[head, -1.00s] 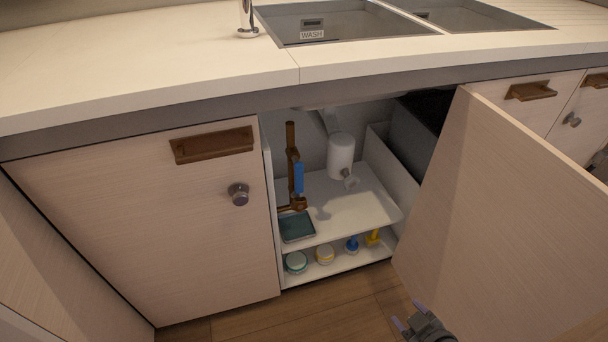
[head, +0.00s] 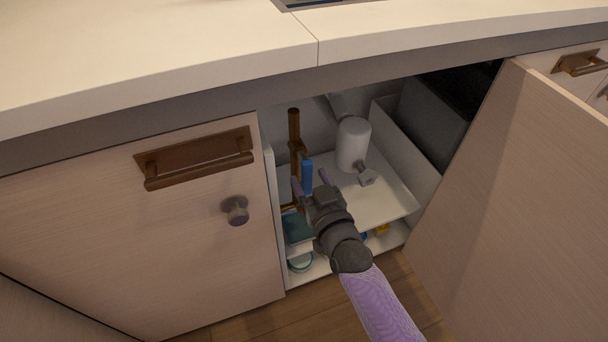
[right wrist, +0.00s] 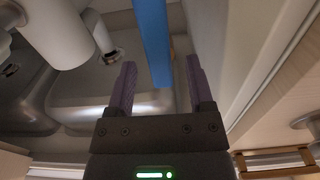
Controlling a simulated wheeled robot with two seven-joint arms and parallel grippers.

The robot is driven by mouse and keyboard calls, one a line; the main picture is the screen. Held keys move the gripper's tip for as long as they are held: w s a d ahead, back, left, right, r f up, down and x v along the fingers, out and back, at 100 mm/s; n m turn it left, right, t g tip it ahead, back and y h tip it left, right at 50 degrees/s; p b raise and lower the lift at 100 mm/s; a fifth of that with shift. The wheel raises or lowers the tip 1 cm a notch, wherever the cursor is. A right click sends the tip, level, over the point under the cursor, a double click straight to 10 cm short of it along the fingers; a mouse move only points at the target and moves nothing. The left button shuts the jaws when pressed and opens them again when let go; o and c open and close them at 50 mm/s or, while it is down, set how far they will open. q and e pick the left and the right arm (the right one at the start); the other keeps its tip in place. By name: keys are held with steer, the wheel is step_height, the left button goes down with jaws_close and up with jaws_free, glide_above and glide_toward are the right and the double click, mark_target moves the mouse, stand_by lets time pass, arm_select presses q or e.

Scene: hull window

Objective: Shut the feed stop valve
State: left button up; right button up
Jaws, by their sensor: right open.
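The feed stop valve has a blue lever (head: 307,175) on an upright copper pipe (head: 294,128) inside the open cupboard. The lever stands upright, roughly in line with the pipe. My right gripper (head: 310,182) is open, with its fingertips at the lever's lower part in the head view. The valve body is mostly hidden behind my gripper. My left gripper is not in view.
A white cylinder (head: 353,144) with a small fitting (head: 366,178) hangs right of the pipe. A white shelf (head: 392,200) lies below, with a teal tray (head: 297,229). The open door (head: 510,200) stands right; a closed door (head: 190,250) is left. The countertop (head: 150,60) overhangs.

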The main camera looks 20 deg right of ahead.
steer(key=shift+w+f+b, duration=0.1)
steer(key=shift+w+b, duration=0.25)
steer(key=shift+w, duration=0.85)
jaws_close()
stand_by(0.4)
